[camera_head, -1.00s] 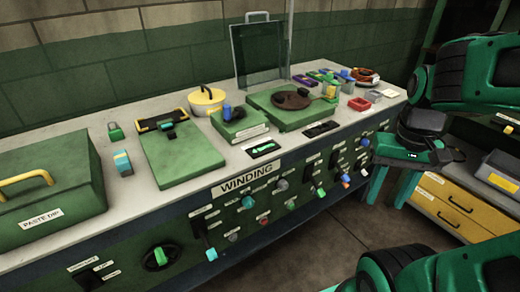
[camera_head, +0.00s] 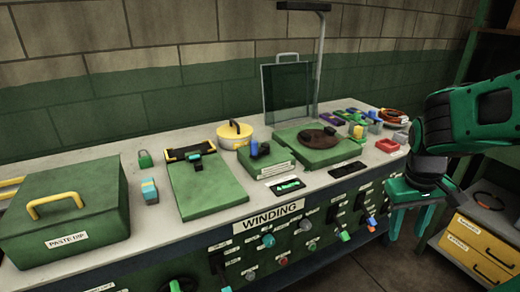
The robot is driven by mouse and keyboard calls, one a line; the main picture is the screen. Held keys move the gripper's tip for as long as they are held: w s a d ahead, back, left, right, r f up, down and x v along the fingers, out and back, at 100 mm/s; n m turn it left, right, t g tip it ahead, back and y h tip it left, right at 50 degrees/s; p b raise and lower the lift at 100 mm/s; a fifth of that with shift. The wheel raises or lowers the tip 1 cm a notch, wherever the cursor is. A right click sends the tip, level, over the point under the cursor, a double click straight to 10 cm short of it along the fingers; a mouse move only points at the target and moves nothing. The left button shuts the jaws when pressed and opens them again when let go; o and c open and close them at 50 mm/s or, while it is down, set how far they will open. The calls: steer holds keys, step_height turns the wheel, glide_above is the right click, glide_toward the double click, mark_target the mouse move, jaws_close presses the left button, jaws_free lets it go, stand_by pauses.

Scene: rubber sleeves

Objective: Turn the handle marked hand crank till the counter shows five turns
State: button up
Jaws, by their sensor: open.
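My gripper (camera_head: 409,225) hangs at the right of the bench front, its teal fingers apart, pointing down and empty. No label reading hand crank is legible. A round black control with a green grip (camera_head: 177,285) is cut off by the bottom edge; it may be a crank, but I cannot tell. A dark lever (camera_head: 218,264) stands just right of it on the green front panel (camera_head: 330,211), under the WINDING sign (camera_head: 270,217). I cannot make out a turn counter or its number. My gripper is well right of these controls and touches none of them.
The bench top holds a green PASTE DIP box (camera_head: 82,203), a green board (camera_head: 207,194), a yellow pot (camera_head: 234,134) and a green turntable block (camera_head: 318,150). Several knobs and levers stick out of the panel. A yellow drawer unit (camera_head: 478,245) stands at the right.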

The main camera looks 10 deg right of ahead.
steer(key=w+a+f+n+t+h, duration=0.1)
steer(key=w+a+n+t+h, duration=0.2)
steer(key=w+n, duration=0.7)
steer(key=w+f+n+t+h, duration=0.2)
steer(key=w+n+h, duration=0.3)
steer(key=w, duration=0.9)
steer(key=w+a+r+n+t, duration=0.1)
steer(key=w+a+n, duration=0.1)
steer(key=a+n, duration=0.1)
steer(key=w+a+r+n+t, duration=0.1)
steer(key=w+a+n+t, duration=0.1)
steer(key=a, duration=0.1)
steer(key=w+a+r+n+t, duration=0.1)
steer(key=w+a+n+t, duration=0.1)
steer(key=w+a+n, duration=0.1)
steer(key=shift+w+a+n, duration=0.1)
steer(key=shift+a+n, duration=0.2)
steer(key=shift+a, duration=0.15)
steer(key=w+a+r+n+t+y, duration=0.2)
steer(key=w+a+n+t, duration=0.15)
steer(key=a+n, duration=0.4)
steer(key=n+t+y, duration=0.3)
steer(key=n+t, duration=0.1)
glide_toward(253, 147)
steer(key=x, duration=0.4)
steer(key=shift+w+d, duration=0.15)
steer(key=shift+w, duration=0.3)
steer(key=x, duration=1)
steer(key=shift+w+d+f, duration=0.1)
steer(key=shift+d, duration=0.1)
